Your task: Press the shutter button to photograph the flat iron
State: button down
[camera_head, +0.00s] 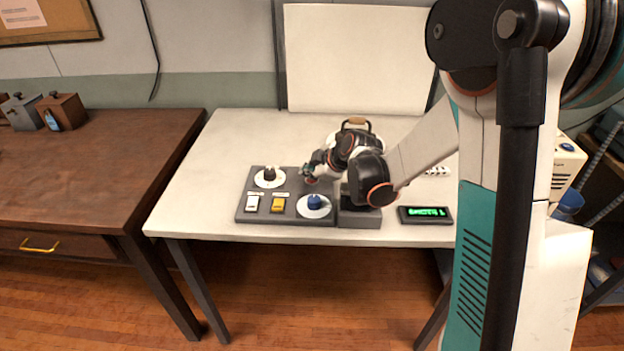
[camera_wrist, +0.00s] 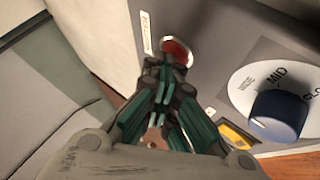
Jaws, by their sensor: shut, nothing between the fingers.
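The dark control panel (camera_head: 287,217) lies on the white table. In the wrist view a round red button (camera_wrist: 177,50) sits on the panel (camera_wrist: 222,62) beside a small label (camera_wrist: 146,32) too blurred to read. My gripper (camera_wrist: 168,66) is shut and empty, its tips at the near edge of the red button; I cannot tell whether they touch. In the head view my gripper (camera_head: 309,176) is over the panel's right part and largely hides the button. A tan handle (camera_head: 356,121), perhaps the flat iron's, shows behind my arm; the rest is hidden.
The panel also carries a blue knob (camera_head: 315,202) on a white dial, a black knob (camera_head: 269,173), a white switch (camera_head: 253,203) and a yellow switch (camera_head: 278,205). A green-lit display (camera_head: 425,214) stands right. A white backdrop (camera_head: 355,60) rises behind. The table's left side is clear.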

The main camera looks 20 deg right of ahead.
aim_at(310, 181)
jog(key=shift+r, duration=0.1)
jog(key=shift+r+p, duration=0.55)
jog(key=shift+r, duration=0.2)
jog(key=shift+r+p, duration=1.75)
jog(key=shift+r, duration=0.75)
jog(key=s+r+m+h, duration=0.2)
jog(key=s+r+m, duration=0.65)
jog(key=s, duration=0.75)
jog(key=s+r+m+g+h, duration=0.1)
jog(key=s+m, duration=0.4)
jog(key=s, duration=1.2)
jog(key=shift+d+r+h, duration=0.4)
